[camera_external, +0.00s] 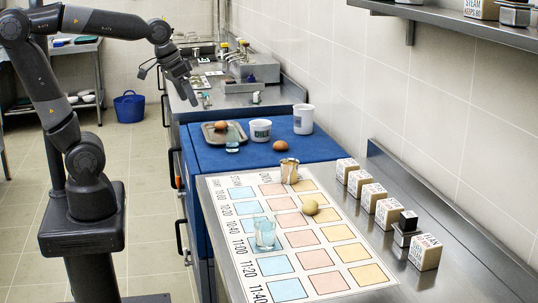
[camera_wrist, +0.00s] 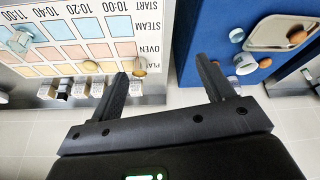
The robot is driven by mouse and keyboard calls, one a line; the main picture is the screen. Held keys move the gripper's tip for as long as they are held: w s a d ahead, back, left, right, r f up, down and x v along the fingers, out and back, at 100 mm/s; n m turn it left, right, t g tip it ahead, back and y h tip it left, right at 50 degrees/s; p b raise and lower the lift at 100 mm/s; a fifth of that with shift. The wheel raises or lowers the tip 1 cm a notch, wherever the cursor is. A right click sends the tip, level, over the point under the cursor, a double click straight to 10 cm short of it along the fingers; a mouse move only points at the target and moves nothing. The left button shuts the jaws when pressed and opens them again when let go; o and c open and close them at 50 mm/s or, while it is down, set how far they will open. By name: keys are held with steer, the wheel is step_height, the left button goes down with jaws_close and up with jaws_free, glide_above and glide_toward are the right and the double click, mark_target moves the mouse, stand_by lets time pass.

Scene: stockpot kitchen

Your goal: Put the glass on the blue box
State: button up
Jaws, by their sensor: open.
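A clear glass (camera_external: 264,234) stands upright on the printed chart, over the column of blue boxes. It also shows in the wrist view (camera_wrist: 21,40) at the far left. A second, small clear glass (camera_external: 232,140) stands on the blue surface by a tray, and in the wrist view (camera_wrist: 237,35) at the upper right. The chart has several printed blue boxes; an uncovered one (camera_external: 275,265) lies nearer the camera. My gripper (camera_external: 168,88) is raised, well away from both glasses. In the wrist view my gripper (camera_wrist: 163,69) is open with nothing between its fingers.
The blue surface (camera_external: 315,147) holds a tray (camera_external: 213,134), white cups (camera_external: 303,119) and brown eggs. A blue basket (camera_external: 129,106) sits on the floor.

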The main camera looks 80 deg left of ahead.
steer(key=s+d+f+m+t, duration=0.1)
steer(key=s+d+f+m, duration=0.1)
steer(key=s, duration=0.5)
steer(key=shift+s+d+m+h, duration=0.15)
steer(key=shift+d+m+h, duration=0.25)
steer(key=shift+d, duration=0.7)
